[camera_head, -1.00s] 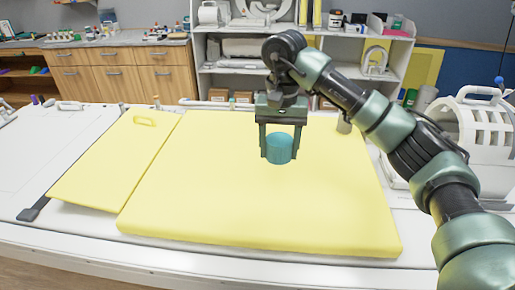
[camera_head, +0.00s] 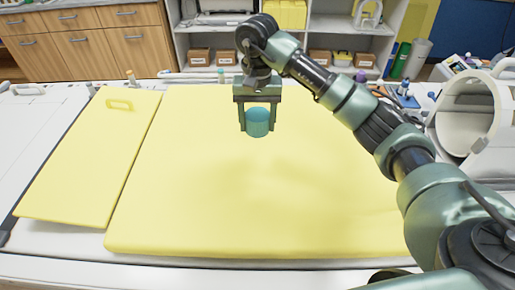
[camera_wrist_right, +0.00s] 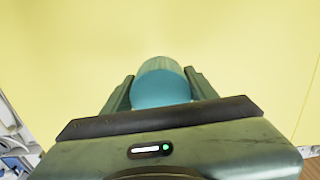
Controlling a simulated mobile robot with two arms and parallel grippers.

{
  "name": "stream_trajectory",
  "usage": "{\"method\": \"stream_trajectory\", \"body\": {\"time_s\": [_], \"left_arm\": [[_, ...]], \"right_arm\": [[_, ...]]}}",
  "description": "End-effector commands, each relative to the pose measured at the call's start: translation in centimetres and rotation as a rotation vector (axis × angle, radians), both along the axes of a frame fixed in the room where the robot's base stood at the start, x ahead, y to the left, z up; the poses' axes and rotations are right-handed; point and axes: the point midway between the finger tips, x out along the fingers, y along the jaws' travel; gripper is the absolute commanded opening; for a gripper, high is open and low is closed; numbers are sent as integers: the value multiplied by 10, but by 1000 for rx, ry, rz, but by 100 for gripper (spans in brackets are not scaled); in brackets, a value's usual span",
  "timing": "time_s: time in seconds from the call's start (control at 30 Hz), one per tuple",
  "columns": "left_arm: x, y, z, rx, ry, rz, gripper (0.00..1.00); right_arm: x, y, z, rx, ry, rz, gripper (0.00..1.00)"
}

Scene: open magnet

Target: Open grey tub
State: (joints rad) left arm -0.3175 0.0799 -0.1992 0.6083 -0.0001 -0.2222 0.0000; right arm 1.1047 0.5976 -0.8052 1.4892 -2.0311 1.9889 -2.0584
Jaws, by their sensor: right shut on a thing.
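My right gripper (camera_head: 257,130) is shut on a teal cylinder (camera_head: 257,119), held upright between its two fingers above the far part of the large yellow pad. In the right wrist view the cylinder (camera_wrist_right: 160,84) sits between the fingers with yellow behind it. I cannot make out a tub that is clearly grey in these views. My left gripper is not in view.
The large yellow pad (camera_head: 250,195) covers the middle of the white table. A yellow board with a handle (camera_head: 75,160) lies at left. A white ring-shaped machine (camera_head: 475,115) stands at right. Shelves with small boxes (camera_head: 199,57) are behind. The pad's near part is clear.

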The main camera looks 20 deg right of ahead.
Motion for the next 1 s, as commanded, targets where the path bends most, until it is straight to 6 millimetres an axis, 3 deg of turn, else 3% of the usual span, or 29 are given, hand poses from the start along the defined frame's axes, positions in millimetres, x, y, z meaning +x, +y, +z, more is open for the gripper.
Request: {"method": "stream_trajectory", "body": {"time_s": [0.13,0.3,0.43,0.73,1.0], "left_arm": [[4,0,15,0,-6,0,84],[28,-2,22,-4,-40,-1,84],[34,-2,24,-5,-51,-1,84],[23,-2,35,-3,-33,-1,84],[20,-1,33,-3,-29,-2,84]], "right_arm": [[-1,0,-37,1,5,-1,9],[0,0,-65,1,2,0,9],[1,0,-73,2,-1,-1,9],[0,0,-111,1,2,0,9],[1,0,-116,0,-2,0,9]]}}
